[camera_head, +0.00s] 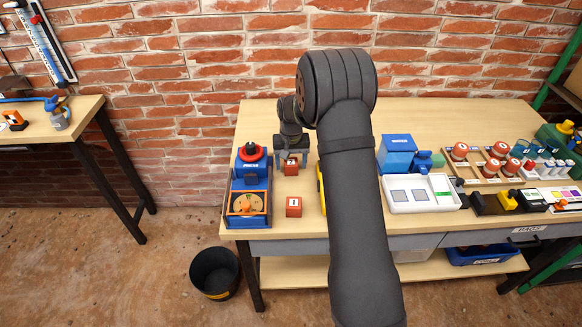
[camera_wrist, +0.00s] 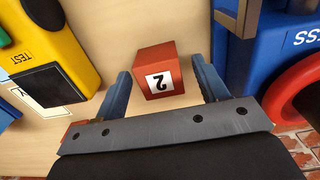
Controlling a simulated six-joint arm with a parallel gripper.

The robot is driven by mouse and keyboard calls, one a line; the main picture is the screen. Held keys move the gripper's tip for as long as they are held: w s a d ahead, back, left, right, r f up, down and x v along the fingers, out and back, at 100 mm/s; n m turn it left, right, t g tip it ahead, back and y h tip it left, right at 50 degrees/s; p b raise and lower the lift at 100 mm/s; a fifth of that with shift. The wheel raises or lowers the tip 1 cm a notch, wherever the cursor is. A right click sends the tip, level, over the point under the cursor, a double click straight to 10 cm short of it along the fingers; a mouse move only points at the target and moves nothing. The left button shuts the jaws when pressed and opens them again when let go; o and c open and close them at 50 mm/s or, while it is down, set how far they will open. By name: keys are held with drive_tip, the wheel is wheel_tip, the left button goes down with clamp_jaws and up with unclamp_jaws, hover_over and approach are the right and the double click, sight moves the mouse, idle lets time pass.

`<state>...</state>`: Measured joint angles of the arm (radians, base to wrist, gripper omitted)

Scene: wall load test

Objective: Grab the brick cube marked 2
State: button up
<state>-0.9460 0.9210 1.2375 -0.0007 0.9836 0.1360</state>
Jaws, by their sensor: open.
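The red brick cube marked 2 (camera_head: 291,166) stands on the wooden table, left of my arm in the head view. In the wrist view the cube (camera_wrist: 157,72) shows its white label with a black 2, upside down. My gripper (camera_wrist: 163,82) is open, with one blue finger on each side of the cube and gaps between. Whether the fingertips are level with the cube is hard to tell. A second red cube marked 1 (camera_head: 293,207) lies nearer the table's front edge.
A blue press-like device with a red ring (camera_head: 251,175) stands close left of the cubes. A yellow tester (camera_wrist: 50,45) lies on the other side. A white tray (camera_head: 420,193) and a blue box (camera_head: 397,153) are right of my arm. A black bin (camera_head: 215,272) stands on the floor.

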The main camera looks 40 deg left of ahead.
drive_tip(key=shift+f, duration=0.65)
drive_tip(key=c, duration=1.2)
drive_tip(key=shift+o, duration=0.2)
drive_tip(key=shift+r, duration=0.1)
